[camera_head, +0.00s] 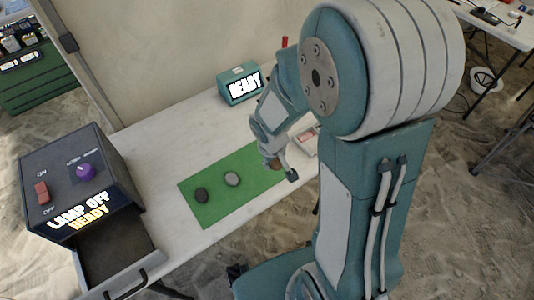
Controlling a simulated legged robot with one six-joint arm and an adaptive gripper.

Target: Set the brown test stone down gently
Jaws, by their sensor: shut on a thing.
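My gripper (282,173) is at the right end of the green mat (214,212), at the end of my teal and white arm. It is shut on the brown test stone (274,163), which shows only as a small brown patch between the fingers. Most of the stone is hidden by the gripper. I cannot tell whether the stone touches the mat or hangs just above it. A dark stone (201,195) and a grey stone (232,179) lie on the mat to the left of my gripper.
A dark lamp box (88,170) reading "LAMP OFF READY" stands at left, with an open drawer (118,255) below. A light tray (306,141) lies right of my gripper. The white table (170,150) is clear between box and mat.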

